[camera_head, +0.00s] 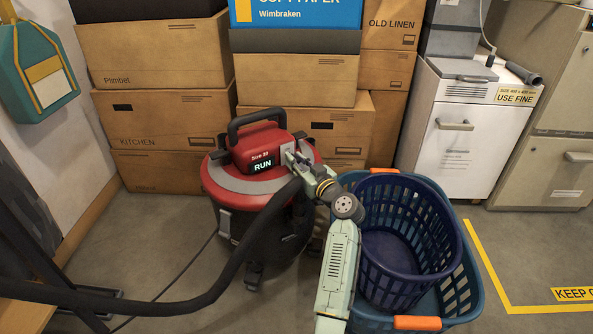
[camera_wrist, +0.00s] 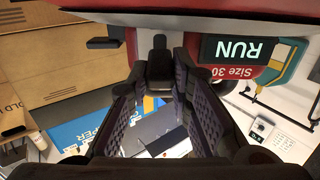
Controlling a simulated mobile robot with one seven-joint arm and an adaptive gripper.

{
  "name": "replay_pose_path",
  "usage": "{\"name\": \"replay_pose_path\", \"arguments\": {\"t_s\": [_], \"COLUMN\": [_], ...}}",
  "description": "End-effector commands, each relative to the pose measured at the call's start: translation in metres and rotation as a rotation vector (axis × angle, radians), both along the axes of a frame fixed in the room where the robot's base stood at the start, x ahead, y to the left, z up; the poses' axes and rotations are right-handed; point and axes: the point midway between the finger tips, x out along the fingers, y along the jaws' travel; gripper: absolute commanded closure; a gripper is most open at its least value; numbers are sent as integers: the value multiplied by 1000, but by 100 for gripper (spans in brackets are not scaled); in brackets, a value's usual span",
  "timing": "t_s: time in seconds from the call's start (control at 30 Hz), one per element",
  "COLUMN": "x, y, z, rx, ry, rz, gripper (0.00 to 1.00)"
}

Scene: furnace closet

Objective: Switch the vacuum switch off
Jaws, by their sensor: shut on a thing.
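The vacuum (camera_head: 258,185) stands on the floor, with a red lid, a black handle and a dark drum. Its display (camera_head: 263,165) reads RUN. It also shows upside down in the wrist view (camera_wrist: 238,50). My gripper (camera_head: 290,152) is at the right side of the red head. In the wrist view my gripper's (camera_wrist: 160,76) two dark fingers close around a small dark switch lever (camera_wrist: 160,58) below the red housing. The fingertips partly hide the lever. In the head view my gripper hides the switch.
A black hose (camera_head: 240,255) curves across the front of the vacuum. A blue basket (camera_head: 462,290) with a dark blue basket (camera_head: 400,245) inside stands close by at the right, beside my arm. Cardboard boxes (camera_head: 155,65) are stacked behind. A white cabinet (camera_head: 455,130) stands at the back right.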

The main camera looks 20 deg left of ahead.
Motion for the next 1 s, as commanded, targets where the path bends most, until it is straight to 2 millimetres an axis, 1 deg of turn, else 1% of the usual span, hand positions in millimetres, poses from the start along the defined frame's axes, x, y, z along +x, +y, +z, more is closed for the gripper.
{"name": "replay_pose_path", "arguments": {"t_s": [0.37, 0.4, 0.6, 0.7, 1.0], "x": [0, 0, 0, 0, 0], "y": [0, 0, 0, 0, 0], "z": [1, 1, 1, 0, 2], "rx": [6, 6, 6, 5, 6], "ry": [-7, -7, -6, -5, -6], "rz": [-2, -2, -1, 0, 0], "gripper": [100, 78, 65, 60, 60]}}
